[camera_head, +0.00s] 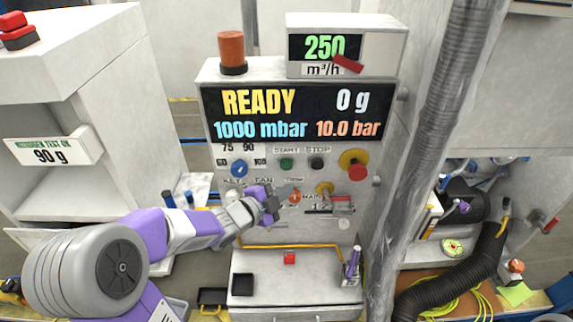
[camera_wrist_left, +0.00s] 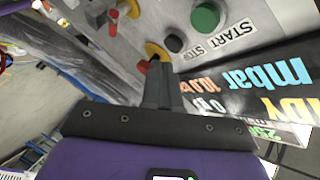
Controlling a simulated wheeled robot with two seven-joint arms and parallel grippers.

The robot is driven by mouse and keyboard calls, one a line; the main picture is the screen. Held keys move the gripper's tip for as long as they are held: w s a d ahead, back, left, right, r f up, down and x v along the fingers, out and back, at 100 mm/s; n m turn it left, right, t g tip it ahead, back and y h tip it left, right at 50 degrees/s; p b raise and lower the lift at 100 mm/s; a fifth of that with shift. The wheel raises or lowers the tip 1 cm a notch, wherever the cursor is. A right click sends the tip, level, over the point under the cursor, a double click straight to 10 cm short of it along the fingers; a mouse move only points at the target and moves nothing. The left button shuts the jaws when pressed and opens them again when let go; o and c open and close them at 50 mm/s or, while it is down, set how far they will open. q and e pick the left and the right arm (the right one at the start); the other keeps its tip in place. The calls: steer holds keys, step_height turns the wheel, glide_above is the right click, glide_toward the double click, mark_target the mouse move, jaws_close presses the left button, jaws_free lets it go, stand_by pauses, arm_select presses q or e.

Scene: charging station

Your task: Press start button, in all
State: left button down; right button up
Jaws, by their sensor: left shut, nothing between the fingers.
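The green start button (camera_head: 286,164) sits on the panel under the word START, left of the black stop button (camera_head: 317,163). In the left wrist view the start button (camera_wrist_left: 205,18) is at the top, with the stop button (camera_wrist_left: 174,43) nearby. My left gripper (camera_head: 284,191) is in front of the panel, below the start button in the head view. Its fingers (camera_wrist_left: 160,78) are shut and empty. In the wrist view the tips overlap the red emergency knob (camera_wrist_left: 142,67); I cannot tell the gap to the panel. My right gripper is not in view.
The display (camera_head: 290,113) reads READY, 0 g, 1000 mbar and 10.0 bar. A red emergency knob (camera_head: 357,172) on yellow stands right of the buttons. A blue selector (camera_head: 239,169) is left. A ribbed duct (camera_head: 440,120) runs down the right side.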

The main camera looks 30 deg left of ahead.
mark_target(286, 164)
arm_select(q)
steer(key=w+a+p, duration=0.1)
steer(key=w+a, duration=0.2)
steer(key=w, duration=0.2)
steer(key=shift+w, duration=0.15)
steer(key=shift+w+a, duration=0.1)
steer(key=shift+a, duration=0.05)
stand_by(1.9)
steer(key=shift+w+a, duration=0.2)
steer(key=shift+w, duration=0.05)
steer(key=shift+w+a, duration=0.2)
steer(key=shift+w, duration=0.2)
stand_by(0.7)
stand_by(0.4)
steer(key=shift+s+d+b, duration=0.3)
steer(key=shift+s+d, duration=0.15)
steer(key=shift+s, duration=0.3)
